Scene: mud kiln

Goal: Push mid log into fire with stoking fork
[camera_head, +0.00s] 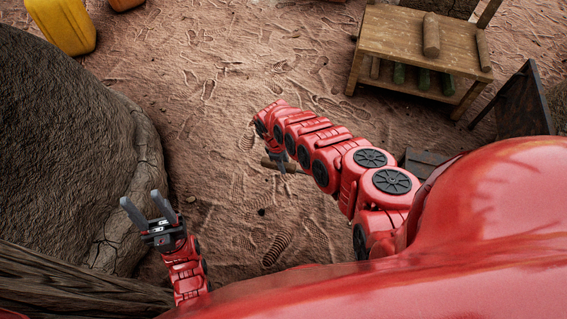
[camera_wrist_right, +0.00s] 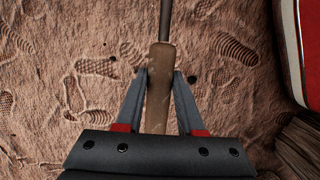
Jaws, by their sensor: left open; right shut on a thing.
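My right gripper (camera_wrist_right: 158,78) is shut on the brown wooden handle of the stoking fork (camera_wrist_right: 159,95). A dark metal shaft runs from the handle out of the top of the wrist view, so the prongs are hidden. In the head view my right gripper (camera_head: 277,158) is over the sandy ground, mostly covered by its own arm, with a short piece of handle showing. My left gripper (camera_head: 145,203) is open and empty beside the big mud kiln (camera_head: 65,140). No fire or log in it is visible, so I cannot tell the mid log.
A wooden table (camera_head: 415,45) at the upper right bears a log (camera_head: 431,36), with dark green things on its lower shelf. A yellow jerrycan (camera_head: 62,25) stands at the upper left. A dark panel (camera_head: 522,103) leans at right. Open footprinted sand lies between kiln and table.

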